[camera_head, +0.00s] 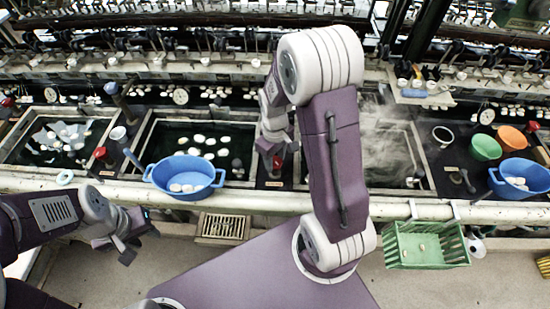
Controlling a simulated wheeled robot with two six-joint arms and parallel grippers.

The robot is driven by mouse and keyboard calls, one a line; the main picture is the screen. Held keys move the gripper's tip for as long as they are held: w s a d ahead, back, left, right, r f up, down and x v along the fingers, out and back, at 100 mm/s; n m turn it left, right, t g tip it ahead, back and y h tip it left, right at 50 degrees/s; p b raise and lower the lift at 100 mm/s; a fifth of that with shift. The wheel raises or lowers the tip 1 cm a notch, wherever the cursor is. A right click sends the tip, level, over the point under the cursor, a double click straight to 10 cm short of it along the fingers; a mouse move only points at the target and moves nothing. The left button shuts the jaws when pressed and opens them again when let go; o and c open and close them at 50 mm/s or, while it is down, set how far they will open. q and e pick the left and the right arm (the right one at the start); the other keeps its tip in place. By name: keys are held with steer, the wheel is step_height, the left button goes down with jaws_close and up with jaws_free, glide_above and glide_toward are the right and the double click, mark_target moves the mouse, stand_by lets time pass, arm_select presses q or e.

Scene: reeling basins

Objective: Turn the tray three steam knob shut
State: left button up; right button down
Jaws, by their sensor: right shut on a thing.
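A red steam knob (277,163) sits on the dark strip between the middle basin and the steaming basin. My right gripper (275,150) points down over it and is shut on it; the fingers hide part of the knob. The steaming basin (424,158) is right of my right arm, with white steam over its water, and the arm hides its left part. My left gripper (140,246) is empty and open at the lower left, in front of the basin ledge and away from the knob.
A blue tub (185,192) stands on the front ledge near the middle basin. Another red knob (100,153) is further left. A green crate (425,262) hangs from the front rail at right. Bowls and a second blue tub (520,190) stand at far right.

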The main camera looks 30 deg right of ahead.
mark_target(275, 161)
steer(key=m+p, duration=0.1)
steer(key=m, duration=0.2)
steer(key=shift+r, duration=0.15)
steer(key=shift+w+m+p, duration=0.15)
steer(key=shift+m+p, duration=0.6)
steer(key=shift+m, duration=1.25)
steer(key=c, duration=0.8)
jaws_free()
steer(key=shift+c, duration=0.2)
step_height(275, 161, up, 9)
